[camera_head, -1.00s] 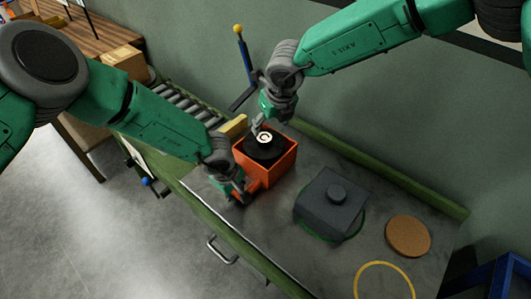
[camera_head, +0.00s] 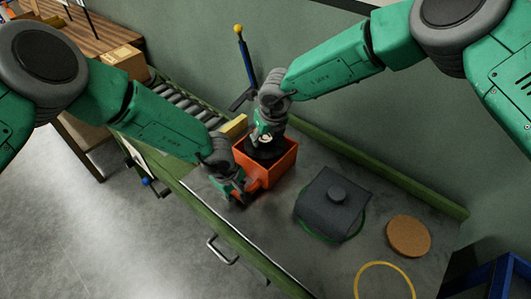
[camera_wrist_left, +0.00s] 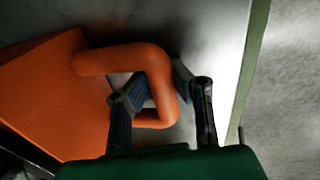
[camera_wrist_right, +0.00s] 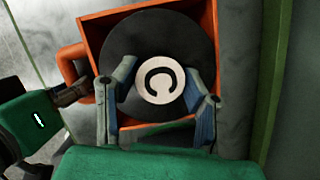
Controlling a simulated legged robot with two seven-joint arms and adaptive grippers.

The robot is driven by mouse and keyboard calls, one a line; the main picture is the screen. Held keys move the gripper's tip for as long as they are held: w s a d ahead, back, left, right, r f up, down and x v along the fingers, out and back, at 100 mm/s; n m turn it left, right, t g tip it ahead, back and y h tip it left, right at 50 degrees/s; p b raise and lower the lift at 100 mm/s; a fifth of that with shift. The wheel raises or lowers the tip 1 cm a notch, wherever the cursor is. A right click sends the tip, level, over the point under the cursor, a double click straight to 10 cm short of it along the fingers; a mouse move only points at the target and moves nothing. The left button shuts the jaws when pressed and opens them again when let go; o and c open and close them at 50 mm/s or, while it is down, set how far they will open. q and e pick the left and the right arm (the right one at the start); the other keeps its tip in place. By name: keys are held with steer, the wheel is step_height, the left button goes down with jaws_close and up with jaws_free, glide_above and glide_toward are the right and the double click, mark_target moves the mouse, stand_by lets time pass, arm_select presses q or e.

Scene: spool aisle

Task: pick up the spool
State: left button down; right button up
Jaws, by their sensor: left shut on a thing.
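The black spool (camera_head: 264,153) sits inside an orange bin (camera_head: 281,172) on the bench. In the right wrist view the spool (camera_wrist_right: 150,35) is a black disc with a white centre marked with a dark C. My right gripper (camera_head: 263,136) is above the bin, its fingers apart on either side of the white centre; I cannot tell whether they touch the spool. It also shows in the right wrist view (camera_wrist_right: 158,77). My left gripper (camera_head: 240,188) is shut on the bin's orange handle (camera_wrist_left: 158,75), at the bin's near left side.
A round cork mat (camera_head: 408,236) and a yellow ring (camera_head: 385,265) lie further right. A roller conveyor (camera_head: 185,100) and a yellow block (camera_head: 235,125) are behind left. A wall backs the bench.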

steer(key=shift+d, duration=0.1)
jaws_close()
steer(key=shift+w, duration=0.1)
steer(key=shift+r, duration=0.1)
steer(key=shift+r, duration=0.15)
step_height(320, 180, up, 10)
steer(key=shift+f, duration=0.15)
arm_select(q)
steer(key=c, duration=1.4)
jaws_free()
steer(key=shift+r, duration=0.1)
